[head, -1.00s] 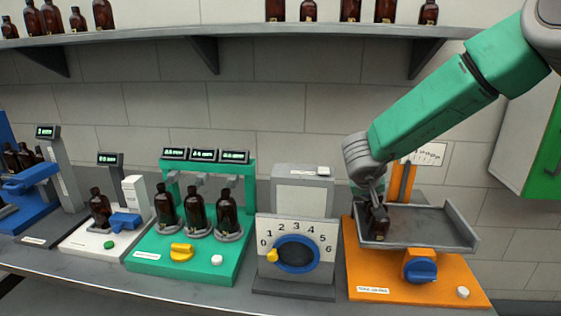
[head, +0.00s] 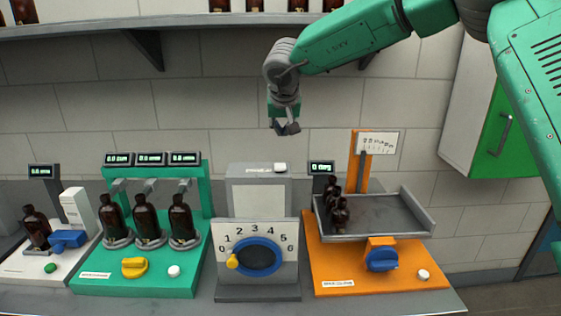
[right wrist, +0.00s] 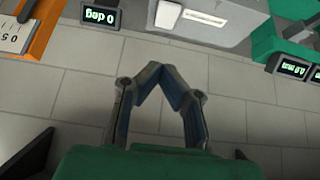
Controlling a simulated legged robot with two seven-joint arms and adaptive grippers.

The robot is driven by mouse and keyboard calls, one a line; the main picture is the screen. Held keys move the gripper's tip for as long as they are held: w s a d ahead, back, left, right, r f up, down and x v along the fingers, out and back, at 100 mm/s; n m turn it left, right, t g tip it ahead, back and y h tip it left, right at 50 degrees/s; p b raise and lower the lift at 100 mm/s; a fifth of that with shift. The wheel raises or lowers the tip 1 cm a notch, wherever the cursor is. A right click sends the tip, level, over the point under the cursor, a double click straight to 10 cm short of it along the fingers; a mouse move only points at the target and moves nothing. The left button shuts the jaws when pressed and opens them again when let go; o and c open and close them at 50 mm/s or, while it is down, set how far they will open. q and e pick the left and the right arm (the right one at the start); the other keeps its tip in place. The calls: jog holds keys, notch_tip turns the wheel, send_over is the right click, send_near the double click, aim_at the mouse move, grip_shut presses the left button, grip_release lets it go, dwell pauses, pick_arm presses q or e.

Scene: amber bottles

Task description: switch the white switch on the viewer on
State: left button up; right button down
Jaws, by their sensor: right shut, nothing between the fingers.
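The viewer (head: 258,236) is a grey box with a white front plate numbered 0 to 6, a blue-ringed dark dial and a yellow pointer by the 0. Its white switch (head: 280,167) sits on the top at the right; it also shows at the top of the right wrist view (right wrist: 168,14). The panel below it is pale grey. My right gripper (head: 286,129) is shut and empty, pointing down in the air above the viewer's top, apart from the switch. Its fingertips meet in the right wrist view (right wrist: 161,72). My left gripper is in no view.
To the right, an orange scale (head: 335,258) has a grey tray (head: 385,213) holding dark bottles (head: 340,212). To the left stands a green station (head: 150,278) with three amber bottles. A shelf (head: 100,27) with bottles runs along the wall above.

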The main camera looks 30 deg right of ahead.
send_over(282, 166)
notch_tip(282, 166, down, 8)
jog(key=shift+s+r+p, duration=0.1)
jog(key=shift+r+p, duration=0.1)
jog(key=shift+p, duration=0.25)
jog(key=shift+s+a+f, duration=0.15)
jog(key=shift+f, duration=0.45)
jog(key=shift+s+a+f, duration=0.1)
jog(key=shift+f, duration=0.45)
jog(key=shift+s+a+f, duration=0.1)
jog(key=shift+s+f, duration=0.05)
jog(key=shift+f, duration=0.3)
jog(key=shift+f, duration=0.1)
jog(key=f+b, duration=0.1)
jog(key=b, duration=0.2)
jog(key=shift+s+t+h, duration=0.15)
jog(key=shift+t+h, duration=0.15)
jog(key=shift+r, duration=0.25)
jog(key=shift+r+p, duration=0.1)
jog(key=shift+p, duration=0.25)
jog(key=shift+r+p, duration=0.7)
jog(key=shift+p, duration=0.45)
